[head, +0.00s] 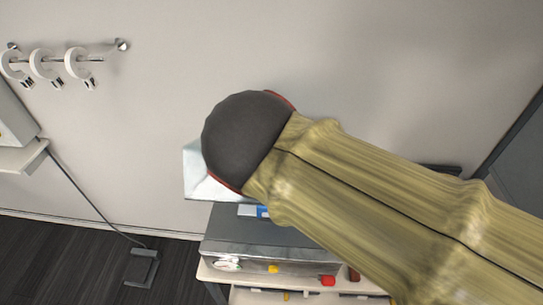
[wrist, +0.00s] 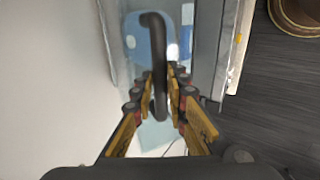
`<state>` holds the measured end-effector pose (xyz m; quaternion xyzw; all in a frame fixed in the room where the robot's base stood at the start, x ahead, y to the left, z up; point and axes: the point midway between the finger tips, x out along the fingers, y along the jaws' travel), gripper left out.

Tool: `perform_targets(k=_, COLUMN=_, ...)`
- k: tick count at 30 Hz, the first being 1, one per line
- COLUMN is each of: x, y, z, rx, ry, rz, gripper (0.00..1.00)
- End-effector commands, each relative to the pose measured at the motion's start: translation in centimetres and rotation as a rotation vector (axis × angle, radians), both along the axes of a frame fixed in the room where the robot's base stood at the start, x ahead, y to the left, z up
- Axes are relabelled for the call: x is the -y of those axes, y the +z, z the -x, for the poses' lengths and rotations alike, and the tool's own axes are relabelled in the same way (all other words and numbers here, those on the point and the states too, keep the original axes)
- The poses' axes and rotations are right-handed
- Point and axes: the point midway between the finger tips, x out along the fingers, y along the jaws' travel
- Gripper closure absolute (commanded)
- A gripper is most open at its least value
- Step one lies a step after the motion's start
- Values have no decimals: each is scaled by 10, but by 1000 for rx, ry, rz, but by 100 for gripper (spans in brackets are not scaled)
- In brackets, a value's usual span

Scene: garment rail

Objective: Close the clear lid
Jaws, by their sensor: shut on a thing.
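In the head view a pale, see-through panel, which looks like the clear lid (head: 194,172), stands tilted up behind my arm at the back of a grey box (head: 275,242). My arm hides most of the lid and all of my gripper there. In the wrist view my gripper (wrist: 161,82) is shut on a dark curved handle (wrist: 154,24), with a finger on each side of its bar. Clear and pale blue surfaces show around and beyond the handle. How the handle joins the lid is hidden.
The box stands on a pale shelf unit (head: 215,273) against the wall, with small red and yellow items along its front. A wall rail (head: 55,60) with white rings is at the upper left. A dark foot stand (head: 141,268) is on the floor.

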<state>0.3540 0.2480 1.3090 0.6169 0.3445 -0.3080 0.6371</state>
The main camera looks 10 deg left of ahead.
Motion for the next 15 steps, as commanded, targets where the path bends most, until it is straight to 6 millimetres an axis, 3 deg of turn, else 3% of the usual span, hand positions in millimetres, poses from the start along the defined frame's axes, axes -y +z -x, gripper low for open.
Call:
perform_targets(k=1, x=0, y=-20, z=6, rx=-2, ry=3, rz=1, gripper=100)
perform_targets(k=15, x=3, y=-159, z=41, rx=-4, ry=0, rz=0, gripper=100)
